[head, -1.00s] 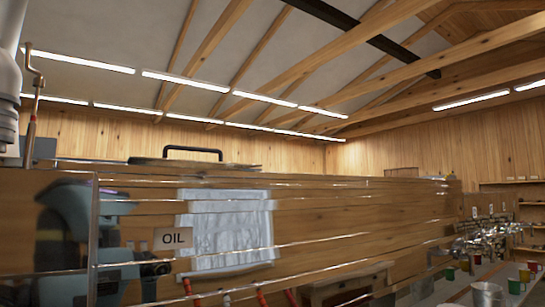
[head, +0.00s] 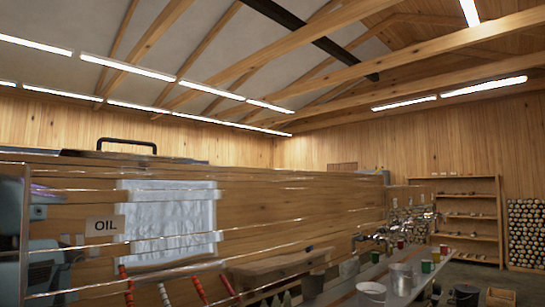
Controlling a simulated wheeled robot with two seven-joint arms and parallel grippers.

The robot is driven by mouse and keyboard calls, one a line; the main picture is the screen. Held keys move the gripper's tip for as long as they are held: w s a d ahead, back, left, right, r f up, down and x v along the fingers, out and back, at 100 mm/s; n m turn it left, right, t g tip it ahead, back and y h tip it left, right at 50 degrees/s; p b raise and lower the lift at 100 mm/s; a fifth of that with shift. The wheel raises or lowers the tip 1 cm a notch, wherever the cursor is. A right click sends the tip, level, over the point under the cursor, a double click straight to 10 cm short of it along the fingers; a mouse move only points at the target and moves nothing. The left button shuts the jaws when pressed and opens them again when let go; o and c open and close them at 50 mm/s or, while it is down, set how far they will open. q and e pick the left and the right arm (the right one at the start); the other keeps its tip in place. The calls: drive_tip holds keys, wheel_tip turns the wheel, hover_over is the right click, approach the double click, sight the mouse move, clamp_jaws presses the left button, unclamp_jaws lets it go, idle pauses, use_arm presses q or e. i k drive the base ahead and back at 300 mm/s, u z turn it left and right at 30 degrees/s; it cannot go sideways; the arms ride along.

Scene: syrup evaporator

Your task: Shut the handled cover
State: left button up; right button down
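A black bar handle (head: 126,143) stands up above the top edge of the long evaporator body at the left of the head view. Below it a thin, dark, flat edge (head: 118,155) shows, which looks like the cover. I see it nearly edge-on from below its level, so I cannot tell whether it is open or shut. Neither of my grippers shows clearly. A teal and dark shape at the far left looks like a reflection in the shiny side.
A bench with metal pots (head: 401,278) and coloured cups stands at right. Shelves (head: 468,215) and stacked logs (head: 527,230) line the far right wall.

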sight(98, 152)
drive_tip(key=z, duration=0.6)
drive_tip(key=i, duration=1.1)
drive_tip(key=u, duration=1)
